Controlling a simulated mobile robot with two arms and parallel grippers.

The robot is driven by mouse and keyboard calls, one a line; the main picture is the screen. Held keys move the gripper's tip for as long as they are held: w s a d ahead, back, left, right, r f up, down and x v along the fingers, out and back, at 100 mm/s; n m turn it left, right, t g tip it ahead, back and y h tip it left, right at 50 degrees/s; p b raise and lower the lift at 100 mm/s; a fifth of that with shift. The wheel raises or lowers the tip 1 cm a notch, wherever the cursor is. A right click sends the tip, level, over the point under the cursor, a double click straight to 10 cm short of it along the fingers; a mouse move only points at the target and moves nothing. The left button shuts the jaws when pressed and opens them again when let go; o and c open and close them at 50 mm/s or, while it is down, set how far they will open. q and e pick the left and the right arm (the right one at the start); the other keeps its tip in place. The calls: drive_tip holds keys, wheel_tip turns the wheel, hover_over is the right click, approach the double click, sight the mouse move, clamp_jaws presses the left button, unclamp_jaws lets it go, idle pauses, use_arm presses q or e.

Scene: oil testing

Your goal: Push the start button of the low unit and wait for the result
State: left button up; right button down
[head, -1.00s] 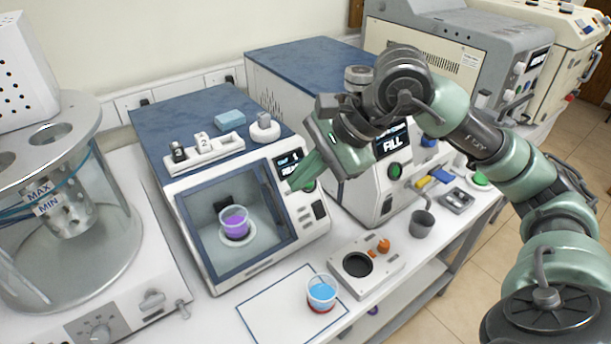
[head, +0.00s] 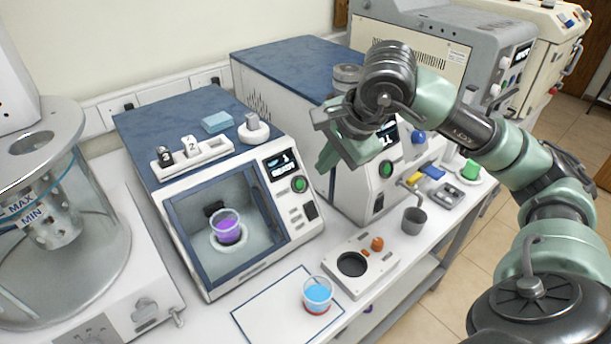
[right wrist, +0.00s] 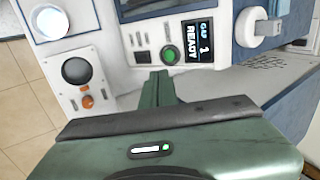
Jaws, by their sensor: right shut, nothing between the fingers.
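The low unit (head: 145,180) is a white and blue box with a front window, and a cup of purple liquid (head: 227,228) stands inside it. Its round green start button (head: 299,185) is lit, below a small screen (head: 281,166). In the right wrist view the start button (right wrist: 170,54) sits beside the screen (right wrist: 199,42), which shows "1" and "READY". My right gripper (head: 322,165) is shut and empty, up and to the right of the button in the head view. Its fingertips (right wrist: 160,74) appear just below the button in the wrist view, apparently apart from it. My left gripper is out of view.
A taller unit (head: 283,54) with its own green button (head: 385,169) stands close on the right. A cup of blue liquid (head: 318,295) stands on a white mat (head: 262,310) in front. A glass vessel (head: 60,220) is at the left.

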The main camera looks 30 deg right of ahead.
drive_tip(key=p, duration=0.1)
approach(301, 185)
wheel_tip(301, 185, down, 3)
drive_tip(key=shift+w+a+f+p, duration=0.1)
drive_tip(key=shift+w+f+p, duration=0.8)
drive_tip(key=shift+w, duration=0.15)
drive_tip(key=shift+w+f, duration=0.3)
drive_tip(key=shift+w, duration=0.05)
